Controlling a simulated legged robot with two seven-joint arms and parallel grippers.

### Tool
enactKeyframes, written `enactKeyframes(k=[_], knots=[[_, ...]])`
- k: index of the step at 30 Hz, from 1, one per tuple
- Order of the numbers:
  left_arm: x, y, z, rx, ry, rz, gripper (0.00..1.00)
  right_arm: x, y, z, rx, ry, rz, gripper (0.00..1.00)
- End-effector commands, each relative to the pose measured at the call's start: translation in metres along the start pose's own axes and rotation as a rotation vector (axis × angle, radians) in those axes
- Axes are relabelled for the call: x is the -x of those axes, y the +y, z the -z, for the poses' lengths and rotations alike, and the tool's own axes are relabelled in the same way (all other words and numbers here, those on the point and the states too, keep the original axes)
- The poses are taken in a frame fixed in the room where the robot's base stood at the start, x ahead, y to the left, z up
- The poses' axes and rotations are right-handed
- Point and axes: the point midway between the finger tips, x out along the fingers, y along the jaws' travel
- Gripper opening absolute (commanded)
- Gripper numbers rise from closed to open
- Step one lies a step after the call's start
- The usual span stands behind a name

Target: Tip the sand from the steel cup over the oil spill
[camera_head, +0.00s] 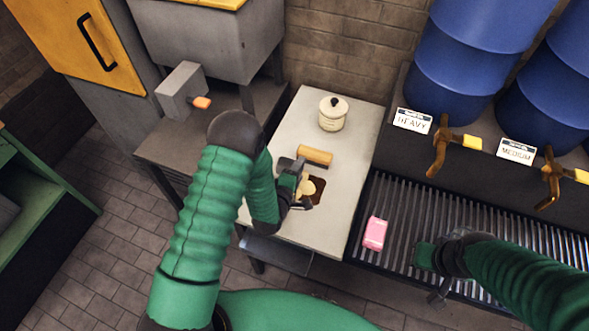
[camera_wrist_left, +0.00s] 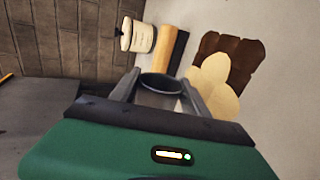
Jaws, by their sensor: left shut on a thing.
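My left gripper (camera_head: 298,190) is shut on the steel cup, low over the pale worktop (camera_head: 345,170). The grey cup (camera_wrist_left: 160,84) shows between the fingers in the left wrist view, with its dark mouth visible; its exact tilt is hard to tell. The dark brown oil spill (camera_head: 319,191) lies on the worktop beside the gripper and shows larger in the left wrist view (camera_wrist_left: 240,52). Cream rounded patches of sand (camera_wrist_left: 213,85) cover part of the spill, just right of the cup. My right gripper (camera_head: 437,292) is over the slatted grate; its finger gap is unclear.
A wooden-backed brush (camera_head: 315,155) lies just behind the spill. A cream lidded pot (camera_head: 332,114) stands farther back on the worktop. A pink block (camera_head: 375,233) lies on the grate (camera_head: 410,210). Blue drums (camera_head: 455,75) with brass taps (camera_head: 440,145) stand at the back right.

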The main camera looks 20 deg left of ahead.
Motion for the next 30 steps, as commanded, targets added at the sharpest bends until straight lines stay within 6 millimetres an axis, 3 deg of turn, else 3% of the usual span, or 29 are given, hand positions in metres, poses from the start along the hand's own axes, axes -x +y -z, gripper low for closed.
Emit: enactKeyframes(k=[30], knots=[[-0.001, -0.001, -0.056, -0.271, 0.110, -0.002, 0.00, -0.007, 0.000, -0.002, 0.000, 0.000, 0.000, 0.00]])
